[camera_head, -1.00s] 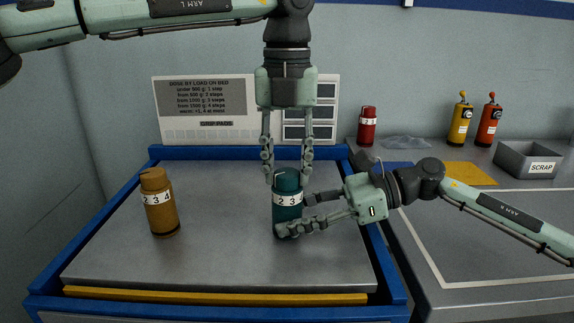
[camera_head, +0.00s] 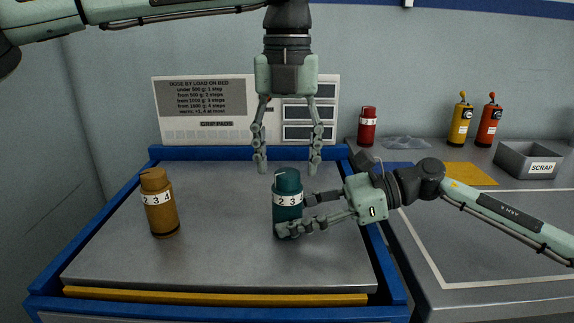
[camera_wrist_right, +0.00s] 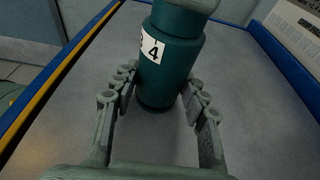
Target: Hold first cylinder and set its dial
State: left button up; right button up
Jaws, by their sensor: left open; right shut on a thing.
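A teal cylinder (camera_head: 287,183) stands upright on the grey bed (camera_head: 220,262), with a white number band showing 2 and 3 and a dial cap on top. My right gripper (camera_head: 296,213) is shut on its lower body from the right. The right wrist view shows the fingers on either side of the teal cylinder (camera_wrist_right: 168,72), with a 4 on its band. My left gripper (camera_head: 287,168) is open, pointing down just above the teal cylinder's cap, fingers spread apart and clear of it. An ochre cylinder (camera_head: 160,215) stands upright on the left of the bed, its band reading 2 3 4.
On the right bench stand a red cylinder (camera_head: 367,127), yellow (camera_head: 461,122) and orange bottles (camera_head: 488,124), and a scrap bin (camera_head: 530,162). The bed's middle is clear.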

aim_at(287, 172)
pick_arm(q)
notch_tip(287, 172, up, 10)
jog(key=shift+r, duration=0.15)
dwell(0.3)
pick_arm(e)
jog(key=o, duration=1)
jog(key=shift+c, duration=0.2)
